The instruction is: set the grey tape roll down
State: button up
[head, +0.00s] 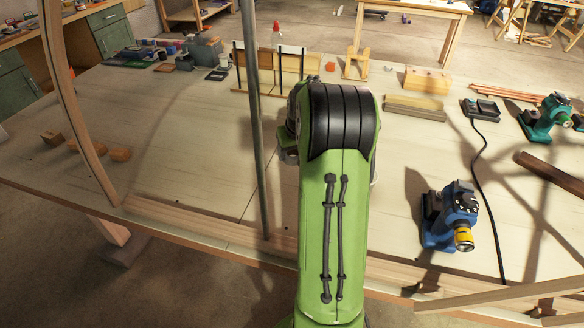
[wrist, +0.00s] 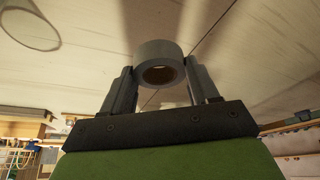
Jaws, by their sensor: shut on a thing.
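The grey tape roll (wrist: 158,49) is between the two fingers of my gripper (wrist: 162,76) in the wrist view. The gripper is shut on it, one finger at each side, and the roll's dark round hole faces the camera. The pale workbench top (wrist: 255,45) lies behind the roll. I cannot tell whether the roll touches it.
A blue drill (head: 455,215) stands right of my arm, with a dark cable beyond it. A grey pole (head: 254,120) and a bent lath (head: 72,100) rise at the left. Small wooden blocks (head: 120,155) lie far left. Wooden racks (head: 275,70) stand behind. The left-middle bench is mostly clear.

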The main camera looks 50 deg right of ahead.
aim_at(292, 175)
notch_tip(292, 175, down, 7)
jog(key=shift+f+b, duration=0.15)
jog(key=shift+b, duration=0.6)
jog(key=o, duration=0.6)
jog(key=shift+f, duration=0.1)
jog(key=o, duration=0.4)
jog(key=shift+o, duration=0.2)
